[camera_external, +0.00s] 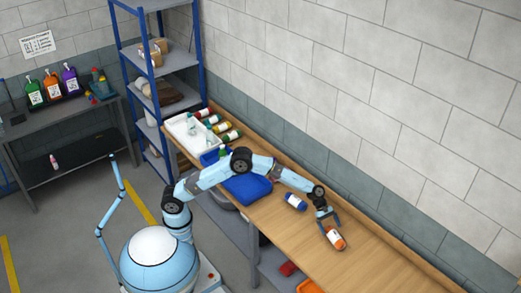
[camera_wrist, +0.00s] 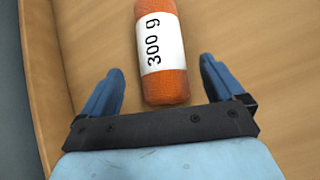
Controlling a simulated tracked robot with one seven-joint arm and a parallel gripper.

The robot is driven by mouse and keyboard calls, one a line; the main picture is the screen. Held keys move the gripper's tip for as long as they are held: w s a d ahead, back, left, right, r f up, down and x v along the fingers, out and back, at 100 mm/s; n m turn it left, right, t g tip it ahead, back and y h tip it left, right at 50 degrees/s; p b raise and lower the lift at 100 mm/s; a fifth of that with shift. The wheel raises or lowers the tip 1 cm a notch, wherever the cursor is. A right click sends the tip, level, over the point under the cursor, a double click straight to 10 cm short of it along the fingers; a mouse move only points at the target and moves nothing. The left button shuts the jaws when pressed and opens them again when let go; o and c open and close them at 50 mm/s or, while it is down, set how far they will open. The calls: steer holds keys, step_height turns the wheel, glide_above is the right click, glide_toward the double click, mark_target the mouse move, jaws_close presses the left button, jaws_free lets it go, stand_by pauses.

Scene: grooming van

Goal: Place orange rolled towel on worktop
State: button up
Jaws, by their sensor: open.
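The orange rolled towel (camera_external: 335,238) lies on its side on the wooden worktop (camera_external: 375,268), with a white band around it. In the wrist view the towel (camera_wrist: 162,55) shows the print "300 g" on its band, and its top end is cut off by the frame. My gripper (camera_external: 329,222) is open just above and beside the towel. In the wrist view my gripper's two blue fingers (camera_wrist: 160,78) are spread apart, with the near end of the towel between them and a gap on each side. I cannot tell the exact height of the fingers over the worktop.
A blue rolled item with a white band (camera_external: 295,202) lies left of my gripper. A blue tray (camera_external: 247,188) and a white tray (camera_external: 188,132) with bottles stand further back. The wall (camera_external: 400,110) runs along the worktop's far side. The worktop's near right part is clear.

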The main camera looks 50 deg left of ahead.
mark_target(336, 235)
steer(key=shift+x, duration=2.7)
steer(key=shift+s, duration=0.1)
steer(key=shift+c, duration=0.3)
steer(key=c, duration=1.1)
steer(key=shift+r, duration=0.3)
steer(key=shift+c, duration=0.2)
step_height(336, 235, up, 3)
steer(key=shift+s+a+r, duration=0.1)
steer(key=shift+a, duration=0.05)
steer(key=s+a+r, duration=0.9)
steer(key=s, duration=0.1)
steer(key=shift+a+r, duration=0.15)
steer(key=shift+a, duration=0.05)
